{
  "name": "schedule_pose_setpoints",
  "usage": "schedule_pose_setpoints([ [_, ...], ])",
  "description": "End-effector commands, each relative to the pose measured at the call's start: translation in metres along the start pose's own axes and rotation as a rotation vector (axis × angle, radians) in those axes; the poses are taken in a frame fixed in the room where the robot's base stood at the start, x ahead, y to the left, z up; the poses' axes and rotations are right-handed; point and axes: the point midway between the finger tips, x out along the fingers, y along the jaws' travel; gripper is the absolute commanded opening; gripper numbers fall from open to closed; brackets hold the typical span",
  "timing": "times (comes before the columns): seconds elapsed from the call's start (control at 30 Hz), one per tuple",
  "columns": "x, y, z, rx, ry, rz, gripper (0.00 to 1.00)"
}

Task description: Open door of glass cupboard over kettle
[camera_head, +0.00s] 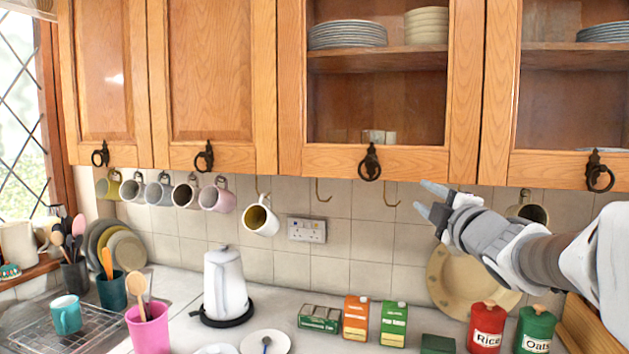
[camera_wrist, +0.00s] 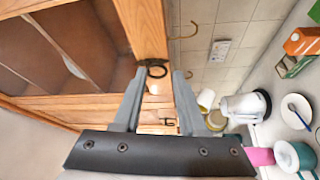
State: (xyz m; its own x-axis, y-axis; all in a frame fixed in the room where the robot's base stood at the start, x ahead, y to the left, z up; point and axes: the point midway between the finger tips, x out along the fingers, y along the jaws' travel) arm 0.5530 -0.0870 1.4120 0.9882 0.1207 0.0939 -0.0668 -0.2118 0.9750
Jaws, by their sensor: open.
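The glass-fronted cupboard door (camera_head: 375,159) hangs up and to the right of the white kettle (camera_head: 226,288) and looks closed. Plates and bowls show behind its glass. A dark ring handle (camera_head: 370,163) is on its bottom rail. My gripper (camera_head: 424,197) is open and empty, to the right of and a little below this handle in the head view. In the wrist view a dark ring handle (camera_wrist: 153,69) shows between the open fingertips of my gripper (camera_wrist: 160,74), seemingly beyond them. The kettle (camera_wrist: 243,106) shows at the right there.
A second glass door (camera_head: 560,168) is to the right, and two wooden doors (camera_head: 210,75) to the left. Mugs (camera_head: 262,217) and empty hooks hang under the cupboards. Cartons (camera_head: 355,317) and red and green canisters (camera_head: 487,328) stand on the counter below.

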Motion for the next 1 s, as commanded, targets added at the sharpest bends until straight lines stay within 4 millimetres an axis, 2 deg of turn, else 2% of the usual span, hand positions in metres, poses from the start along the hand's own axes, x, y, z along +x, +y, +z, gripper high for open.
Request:
schedule_pose_setpoints([
  [0.1, 0.009, -0.004, 0.003, -0.146, 0.145, 0.019, 0.41],
  [0.2, 0.010, -0.010, 0.000, -0.228, 0.250, 0.027, 0.41],
  [0.4, 0.007, -0.016, -0.004, -0.296, 0.354, 0.032, 0.41],
  [0.53, 0.016, -0.017, -0.009, -0.300, 0.365, 0.032, 0.41],
  [0.67, 0.036, -0.016, -0.017, -0.298, 0.365, 0.033, 0.41],
  [1.0, 0.106, -0.017, -0.043, -0.296, 0.364, 0.033, 0.41],
])
